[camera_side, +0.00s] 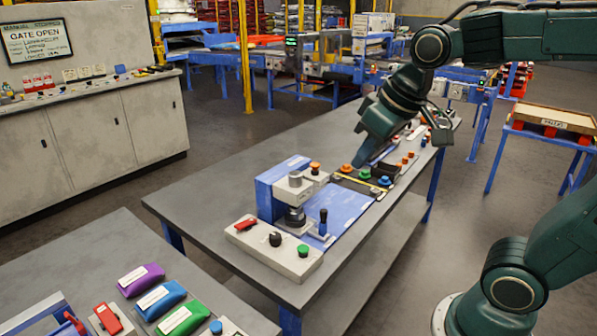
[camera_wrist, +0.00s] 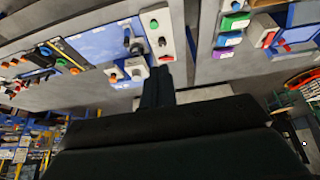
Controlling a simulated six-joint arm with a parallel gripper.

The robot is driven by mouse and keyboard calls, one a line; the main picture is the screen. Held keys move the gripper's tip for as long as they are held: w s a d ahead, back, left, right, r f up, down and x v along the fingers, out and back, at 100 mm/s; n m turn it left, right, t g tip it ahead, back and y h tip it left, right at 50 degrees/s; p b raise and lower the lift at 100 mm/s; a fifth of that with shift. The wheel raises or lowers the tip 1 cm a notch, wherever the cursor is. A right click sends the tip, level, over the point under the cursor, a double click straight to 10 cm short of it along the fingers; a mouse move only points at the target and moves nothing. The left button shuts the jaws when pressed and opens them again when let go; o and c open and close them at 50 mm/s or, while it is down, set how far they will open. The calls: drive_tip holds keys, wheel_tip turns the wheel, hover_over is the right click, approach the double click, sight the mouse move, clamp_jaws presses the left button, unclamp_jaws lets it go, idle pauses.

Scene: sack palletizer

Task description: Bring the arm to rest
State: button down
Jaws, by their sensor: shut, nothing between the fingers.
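My gripper (camera_side: 363,158) is dark green with a slim bluish tip. In the side view it hangs tilted down and left over the far half of the grey workbench (camera_side: 215,208). The tip is above or close to the row of coloured buttons; I cannot tell the exact gap. In the wrist view the fingers of my gripper (camera_wrist: 157,74) are together with nothing between them. They point up the picture toward the blue bench machine (camera_side: 268,192) and its white control box (camera_side: 273,248).
The front table holds a purple sack (camera_side: 141,279), a blue sack (camera_side: 160,299) and a green sack (camera_side: 183,319). Orange (camera_side: 346,168) and blue (camera_side: 385,181) buttons stand on the bench. A wooden tray (camera_side: 552,118) is at right. Open floor lies left of the bench.

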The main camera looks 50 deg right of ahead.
drive_tip(key=s+f, duration=0.3)
drive_tip(key=s, duration=0.6)
drive_tip(key=shift+s+a, duration=0.15)
drive_tip(key=shift+a, duration=0.25)
drive_tip(key=c, duration=2.1)
unclamp_jaws()
